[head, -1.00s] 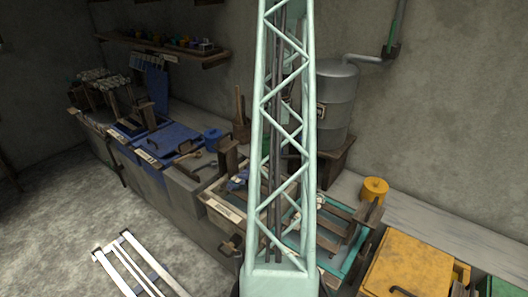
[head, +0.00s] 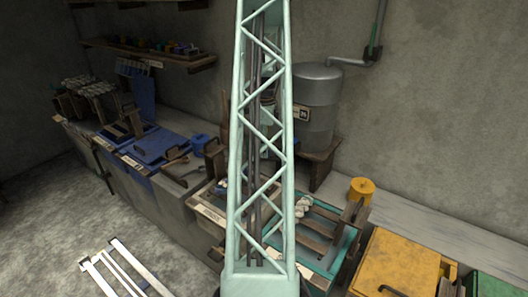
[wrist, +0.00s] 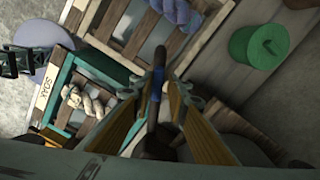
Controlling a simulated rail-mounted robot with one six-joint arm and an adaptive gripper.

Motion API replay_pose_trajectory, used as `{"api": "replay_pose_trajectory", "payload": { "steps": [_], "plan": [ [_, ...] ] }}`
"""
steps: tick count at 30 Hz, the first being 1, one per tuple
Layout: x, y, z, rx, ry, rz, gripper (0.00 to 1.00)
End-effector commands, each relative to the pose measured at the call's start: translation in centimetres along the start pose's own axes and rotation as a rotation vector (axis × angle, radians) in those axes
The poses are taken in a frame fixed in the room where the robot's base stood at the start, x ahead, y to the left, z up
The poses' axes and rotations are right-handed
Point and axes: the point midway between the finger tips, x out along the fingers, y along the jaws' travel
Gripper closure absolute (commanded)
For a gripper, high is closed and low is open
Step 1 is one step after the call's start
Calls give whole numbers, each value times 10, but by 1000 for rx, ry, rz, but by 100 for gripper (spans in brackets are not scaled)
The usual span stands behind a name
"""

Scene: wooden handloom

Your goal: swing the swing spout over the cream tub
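The cream tub (head: 209,212) stands left of the teal tub in the head view, partly behind my arm. In the wrist view what looks like its pale rim (wrist: 216,28) shows at the top, around wooden slats and a bluish-purple skein. My gripper (wrist: 158,82) is in the wrist view, its two wood-coloured fingers on either side of a dark rod (wrist: 159,60) with a blue band. The rod may belong to the swing spout, but I cannot be sure. I cannot tell whether the fingers press on it. The gripper is hidden in the head view.
The teal tub (head: 352,243) holds slats and a pale skein. A yellow jar (head: 361,190) and a grey tank (head: 318,95) stand behind. A yellow chest (head: 398,262) is at right.

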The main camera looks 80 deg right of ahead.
Motion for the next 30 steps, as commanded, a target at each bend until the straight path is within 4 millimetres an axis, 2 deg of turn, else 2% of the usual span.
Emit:
{"api": "replay_pose_trajectory", "payload": {
  "steps": [17, 23, 30],
  "plan": [
    [-5, 1, 0, -2, 0, 3, 78],
    [-20, 1, 0, -2, 0, 2, 78],
    [-52, 1, 0, -1, 0, 1, 78]
  ]
}}
